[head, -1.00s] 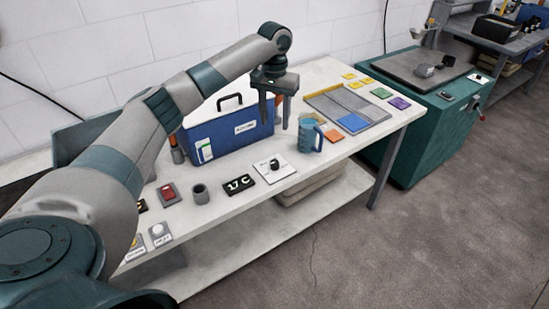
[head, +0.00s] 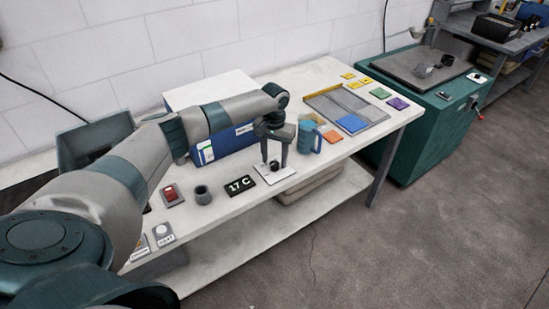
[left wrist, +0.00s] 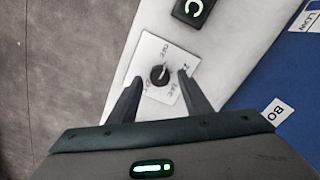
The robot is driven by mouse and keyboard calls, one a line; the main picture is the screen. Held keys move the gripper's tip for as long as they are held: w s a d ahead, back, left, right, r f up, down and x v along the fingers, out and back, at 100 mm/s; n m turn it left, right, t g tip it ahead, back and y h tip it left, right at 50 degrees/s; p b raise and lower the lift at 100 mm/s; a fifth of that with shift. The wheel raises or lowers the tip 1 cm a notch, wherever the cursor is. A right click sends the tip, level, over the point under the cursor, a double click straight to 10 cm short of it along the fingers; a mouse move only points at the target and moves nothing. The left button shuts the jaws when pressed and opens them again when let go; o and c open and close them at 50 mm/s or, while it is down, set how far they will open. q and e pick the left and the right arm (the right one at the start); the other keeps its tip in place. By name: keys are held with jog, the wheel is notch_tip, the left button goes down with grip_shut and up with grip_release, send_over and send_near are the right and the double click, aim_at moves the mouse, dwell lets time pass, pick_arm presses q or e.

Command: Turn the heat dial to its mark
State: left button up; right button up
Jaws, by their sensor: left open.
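The heat dial is a small black knob (head: 273,164) on a white square plate (head: 290,170) on the table. In the left wrist view the knob (left wrist: 159,75) sits at the middle of its plate (left wrist: 150,48), with dark lettering around it that is too blurred to read in full. My left gripper (head: 274,164) points down over the dial, its fingers open on either side of the knob. In the left wrist view the fingertips (left wrist: 158,80) lie left and right of the knob, apart from it. A black display (head: 240,185) beside the plate reads 17 C.
A blue mug (head: 308,137) stands close right of the gripper. A blue box (head: 235,140) is behind my arm. A divided tray (head: 335,105) is at the back right.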

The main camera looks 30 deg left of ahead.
pick_arm(q)
jog(key=shift+f, duration=0.55)
jog(key=c, duration=1.1)
jog(key=shift+o, duration=0.2)
